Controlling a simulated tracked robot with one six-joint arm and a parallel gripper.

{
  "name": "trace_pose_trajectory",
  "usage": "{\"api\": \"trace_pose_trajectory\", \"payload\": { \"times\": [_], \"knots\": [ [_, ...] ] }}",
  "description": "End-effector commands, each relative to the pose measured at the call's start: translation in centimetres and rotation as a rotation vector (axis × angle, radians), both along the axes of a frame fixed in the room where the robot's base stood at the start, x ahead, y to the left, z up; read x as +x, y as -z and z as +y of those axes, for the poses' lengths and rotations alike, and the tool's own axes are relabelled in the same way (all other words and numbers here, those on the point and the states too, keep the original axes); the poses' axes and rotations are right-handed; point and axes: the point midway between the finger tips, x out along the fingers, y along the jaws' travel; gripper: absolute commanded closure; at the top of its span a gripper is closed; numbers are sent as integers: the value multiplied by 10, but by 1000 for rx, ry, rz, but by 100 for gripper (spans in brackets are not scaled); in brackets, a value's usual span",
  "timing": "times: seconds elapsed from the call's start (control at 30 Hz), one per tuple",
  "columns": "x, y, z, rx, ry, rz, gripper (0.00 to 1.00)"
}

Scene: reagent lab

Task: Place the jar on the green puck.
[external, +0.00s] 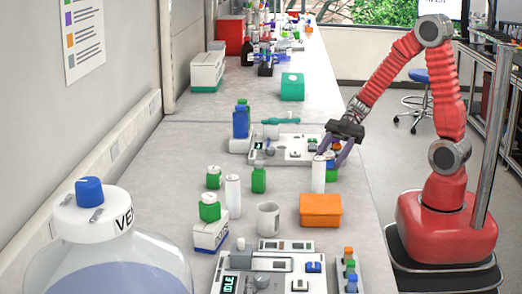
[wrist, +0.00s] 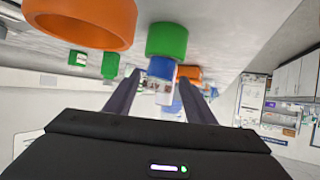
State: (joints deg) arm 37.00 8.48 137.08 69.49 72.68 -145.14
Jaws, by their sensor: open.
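A green jar with a blue cap (wrist: 166,42) stands ahead of my gripper, its cap lined up between the fingers in the wrist view, which is upside down. In the external view the green jar (external: 333,173) is partly hidden behind a white cylinder (external: 319,174). My gripper (external: 335,157) is open and empty, angled down just above the jar. I cannot tell whether the fingers touch it. A small green piece (external: 311,141), perhaps the green puck, sits on the white instrument panel (external: 266,154) left of my gripper.
An orange box (external: 320,211) stands in front of the jar. A large orange round thing (wrist: 80,25) is close to the wrist camera. A mug (external: 268,218), several green jars (external: 259,179) and a blue bottle (external: 240,123) stand left. A second panel (external: 240,262) is nearer.

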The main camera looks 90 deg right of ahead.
Motion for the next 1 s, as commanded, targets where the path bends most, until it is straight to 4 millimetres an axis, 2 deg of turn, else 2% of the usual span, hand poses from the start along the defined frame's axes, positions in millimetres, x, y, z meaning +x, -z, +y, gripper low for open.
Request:
{"api": "trace_pose_trajectory", "payload": {
  "times": [0.17, 0.37, 1.0],
  "knots": [
    [0, -2, 0, -1, 0, -2, 50],
    [-6, -9, -12, -1, 2, -2, 50],
    [-45, -46, -80, -1, 4, -2, 50]
  ]
}}
